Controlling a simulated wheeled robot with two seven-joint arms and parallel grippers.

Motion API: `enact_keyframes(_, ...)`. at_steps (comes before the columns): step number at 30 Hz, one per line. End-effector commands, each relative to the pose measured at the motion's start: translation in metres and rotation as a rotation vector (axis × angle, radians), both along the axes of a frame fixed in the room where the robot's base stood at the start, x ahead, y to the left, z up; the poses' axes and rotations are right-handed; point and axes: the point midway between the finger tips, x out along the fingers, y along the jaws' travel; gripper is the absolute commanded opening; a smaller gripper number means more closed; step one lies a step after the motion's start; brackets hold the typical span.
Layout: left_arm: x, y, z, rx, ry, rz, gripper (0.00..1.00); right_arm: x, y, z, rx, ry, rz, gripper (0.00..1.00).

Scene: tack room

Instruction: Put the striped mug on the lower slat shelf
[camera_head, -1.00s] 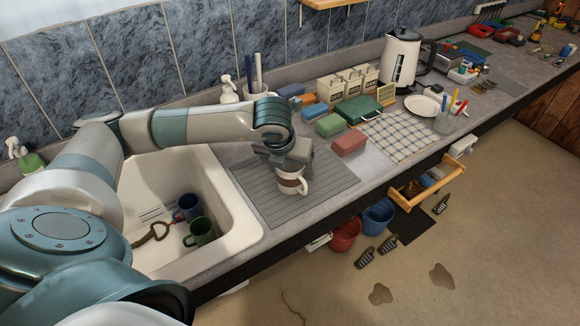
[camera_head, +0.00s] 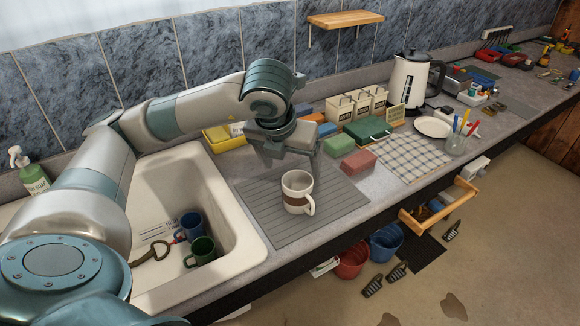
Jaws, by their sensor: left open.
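The striped mug (camera_head: 297,193) is white with a brown band. It stands upright on the grey ribbed mat (camera_head: 262,222) beside the sink, its handle toward the lower right. My left gripper (camera_head: 287,160) is open and empty, just above and behind the mug, and looks apart from it. A light wooden wall shelf (camera_head: 345,19) on brackets shows at the top. I cannot tell whether it is slatted or whether another shelf is above it. My right gripper is not in view.
The sink (camera_head: 238,235) at left holds a blue mug (camera_head: 191,225) and a green mug (camera_head: 201,251). Behind and right of the mat are sponges, a green case (camera_head: 367,130), canisters (camera_head: 357,103) and a kettle (camera_head: 412,80). A drawer (camera_head: 437,207) stands open below the counter.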

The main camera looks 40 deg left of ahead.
Motion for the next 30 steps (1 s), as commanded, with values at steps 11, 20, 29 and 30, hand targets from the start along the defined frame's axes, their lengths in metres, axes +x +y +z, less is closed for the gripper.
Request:
enact_keyframes(11, -0.005, -0.001, 0.011, 0.000, 0.000, 0.000, 0.79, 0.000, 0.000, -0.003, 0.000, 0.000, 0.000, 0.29)
enact_keyframes(20, -0.004, -0.001, 0.010, 0.000, 0.000, -0.001, 0.70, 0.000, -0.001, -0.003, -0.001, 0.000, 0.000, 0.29)
enact_keyframes(29, -0.012, -0.047, 0.010, -0.127, 0.041, -0.130, 0.17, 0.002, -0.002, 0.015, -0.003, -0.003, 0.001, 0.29)
enact_keyframes(30, -0.016, -0.063, 0.010, -0.172, 0.054, -0.173, 0.17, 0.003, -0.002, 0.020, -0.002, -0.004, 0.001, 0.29)
